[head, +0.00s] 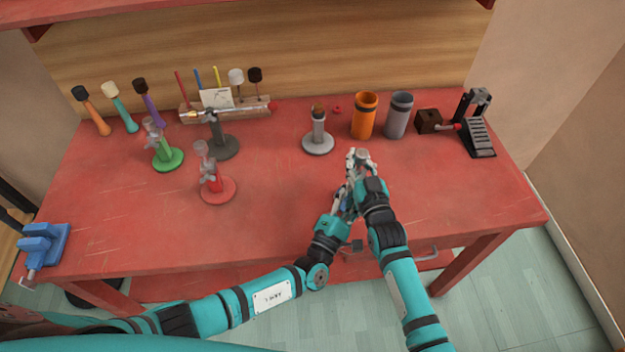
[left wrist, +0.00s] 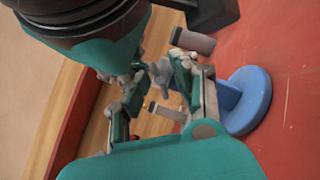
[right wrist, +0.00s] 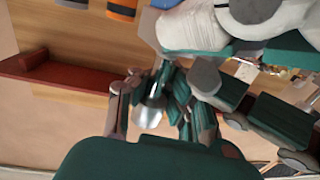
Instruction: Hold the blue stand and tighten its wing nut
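The blue stand shows in the left wrist view, its round blue base (left wrist: 250,103) on the red table. Its lower post is partly covered by a finger of my left gripper (left wrist: 158,85), whose two fingers are spread with a visible gap. In the head view, my right gripper (head: 358,162) is close above my left gripper (head: 344,198), and together they hide most of the stand. In the right wrist view, the fingers of my right gripper (right wrist: 155,95) are apart, with a shiny grey part (right wrist: 151,112) showing between them. I cannot make out the wing nut.
A grey stand (head: 318,143), an orange cup (head: 363,117) and a grey cup (head: 398,116) stand behind my grippers. A pedal (head: 478,137) is at right. Green (head: 168,160) and red (head: 218,191) stands are at left. The front middle of the table is clear.

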